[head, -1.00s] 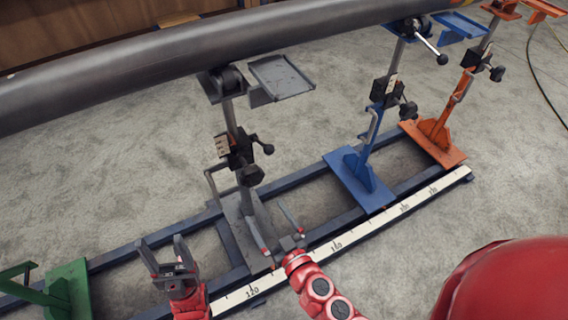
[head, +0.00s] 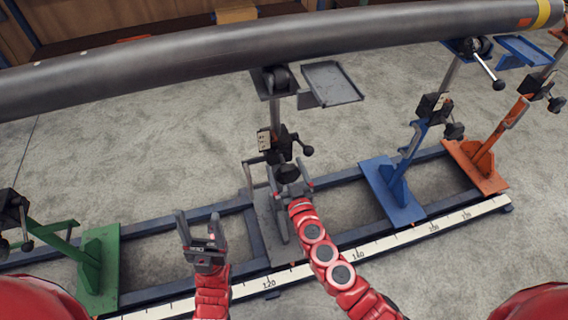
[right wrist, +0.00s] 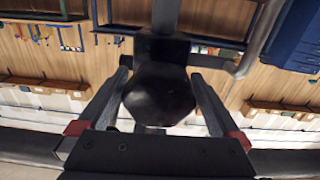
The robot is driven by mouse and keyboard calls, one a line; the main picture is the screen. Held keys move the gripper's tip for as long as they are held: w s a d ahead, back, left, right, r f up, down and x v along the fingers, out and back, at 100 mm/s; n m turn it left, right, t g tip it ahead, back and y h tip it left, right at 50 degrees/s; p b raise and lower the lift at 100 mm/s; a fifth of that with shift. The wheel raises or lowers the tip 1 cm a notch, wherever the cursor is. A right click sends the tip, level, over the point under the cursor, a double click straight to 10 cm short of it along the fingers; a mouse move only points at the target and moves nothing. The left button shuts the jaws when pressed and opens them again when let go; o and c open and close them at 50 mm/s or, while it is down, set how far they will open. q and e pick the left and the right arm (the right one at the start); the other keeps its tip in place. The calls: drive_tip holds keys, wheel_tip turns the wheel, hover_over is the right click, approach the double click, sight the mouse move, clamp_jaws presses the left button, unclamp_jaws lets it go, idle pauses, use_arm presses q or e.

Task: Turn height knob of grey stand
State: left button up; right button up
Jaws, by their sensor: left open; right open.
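The grey stand (head: 275,105) stands on the rail with a grey cradle at its top under the pipe. Its clamp block carries a small black side knob (head: 307,151) and a larger black knob at the front, mostly hidden behind my right gripper in the head view. In the right wrist view this black faceted knob (right wrist: 158,95) sits between the two open fingers. My right gripper (head: 288,174) is open around it; contact cannot be told. My left gripper (head: 198,222) is open and empty, left of the grey stand, above the rail.
The long grey pipe (head: 190,62) runs overhead across the stands. A blue stand (head: 390,190) and an orange stand (head: 480,165) are to the right, a green stand (head: 98,265) to the left. A white ruler strip (head: 370,248) edges the rail.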

drive_tip(key=shift+x, duration=0.8)
drive_tip(key=c, duration=1.1)
drive_tip(key=shift+f, duration=0.1)
